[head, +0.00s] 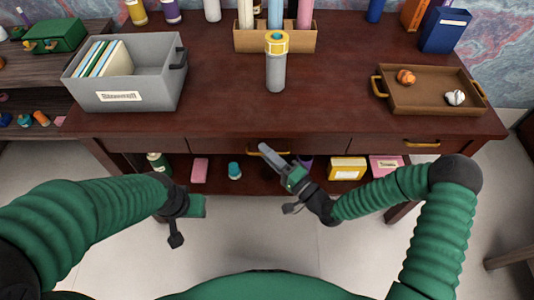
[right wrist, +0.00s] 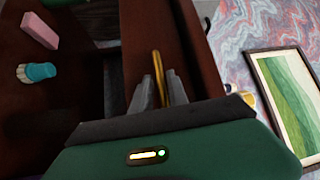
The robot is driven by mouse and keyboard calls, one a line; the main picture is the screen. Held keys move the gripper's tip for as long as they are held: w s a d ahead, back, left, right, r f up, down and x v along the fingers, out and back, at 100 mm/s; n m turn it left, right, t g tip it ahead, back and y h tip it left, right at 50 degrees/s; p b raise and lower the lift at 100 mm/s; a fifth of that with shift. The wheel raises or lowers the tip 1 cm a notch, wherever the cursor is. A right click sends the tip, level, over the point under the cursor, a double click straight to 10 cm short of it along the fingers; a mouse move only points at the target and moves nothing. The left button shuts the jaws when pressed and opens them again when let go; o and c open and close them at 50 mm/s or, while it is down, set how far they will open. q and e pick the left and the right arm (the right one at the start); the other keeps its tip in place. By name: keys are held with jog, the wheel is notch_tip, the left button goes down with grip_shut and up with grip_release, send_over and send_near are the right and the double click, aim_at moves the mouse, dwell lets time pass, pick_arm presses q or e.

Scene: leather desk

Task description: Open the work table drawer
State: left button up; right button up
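The work table (head: 215,85) is dark reddish-brown wood with drawers along its front. The middle drawer (head: 200,146) looks flush with the table front. Its gold handle (head: 277,149) is partly hidden behind my right gripper (head: 265,150) in the head view. In the right wrist view the gold handle (right wrist: 157,68) runs between the two fingers of my right gripper (right wrist: 160,90), with a gap showing between them. Whether a finger touches the handle I cannot tell. My left gripper (head: 182,225) hangs in front of the table at the left, away from the drawer; its fingers are unclear.
The lower shelf holds a yellow box (head: 347,170) and other small items. The floor in front is clear.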

grip_shut()
jog(key=shift+f, duration=0.15)
dwell(1.3)
